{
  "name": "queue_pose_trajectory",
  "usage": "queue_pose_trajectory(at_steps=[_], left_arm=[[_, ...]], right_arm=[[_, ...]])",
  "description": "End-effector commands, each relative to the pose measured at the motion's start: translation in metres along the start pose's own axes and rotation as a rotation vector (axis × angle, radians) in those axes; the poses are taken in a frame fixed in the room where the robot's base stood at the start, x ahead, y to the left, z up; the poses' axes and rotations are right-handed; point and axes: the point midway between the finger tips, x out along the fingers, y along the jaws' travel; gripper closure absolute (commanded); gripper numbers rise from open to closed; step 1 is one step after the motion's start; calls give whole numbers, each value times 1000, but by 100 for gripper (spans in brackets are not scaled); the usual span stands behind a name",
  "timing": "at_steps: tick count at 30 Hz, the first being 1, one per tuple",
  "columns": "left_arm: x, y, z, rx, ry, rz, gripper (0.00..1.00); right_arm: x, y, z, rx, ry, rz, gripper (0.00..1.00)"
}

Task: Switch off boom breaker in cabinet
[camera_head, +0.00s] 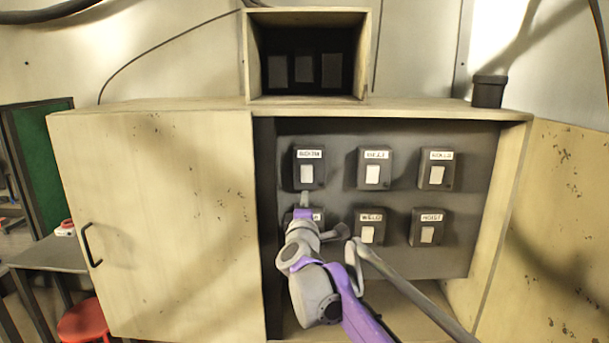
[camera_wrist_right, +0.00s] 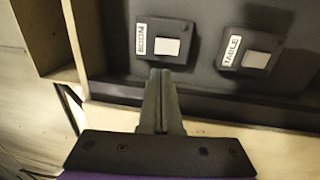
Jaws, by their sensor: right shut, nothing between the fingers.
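The boom breaker (camera_wrist_right: 163,40), a dark box with a label that reads BOOM and a pale switch, is on the cabinet's back panel. In the head view the upper-left breaker (camera_head: 309,167) appears to be this one, though its label is blurred. My right gripper (camera_head: 303,197) is shut and empty, just below that breaker and in front of the lower-left one. In the right wrist view its closed fingers (camera_wrist_right: 160,74) point at the panel beside the boom breaker's edge; contact cannot be told. The switch position is unclear. My left gripper is not in view.
A second breaker (camera_wrist_right: 250,53) neighbours the boom breaker. WELD (camera_head: 369,226) and HOIST (camera_head: 429,228) breakers sit to the right in the lower row. The cabinet's left door (camera_head: 160,220) and right wall (camera_head: 500,215) flank the opening. A red stool (camera_head: 84,323) stands at lower left.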

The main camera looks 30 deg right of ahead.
Motion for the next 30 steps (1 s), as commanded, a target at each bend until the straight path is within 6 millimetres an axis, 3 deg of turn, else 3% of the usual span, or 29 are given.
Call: queue_pose_trajectory(at_steps=[5,21,30], left_arm=[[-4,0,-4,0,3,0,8],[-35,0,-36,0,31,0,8],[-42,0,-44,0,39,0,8]], right_arm=[[16,2,0,0,-1,1,100],[119,5,0,2,-1,3,100],[139,1,0,1,1,0,100]])
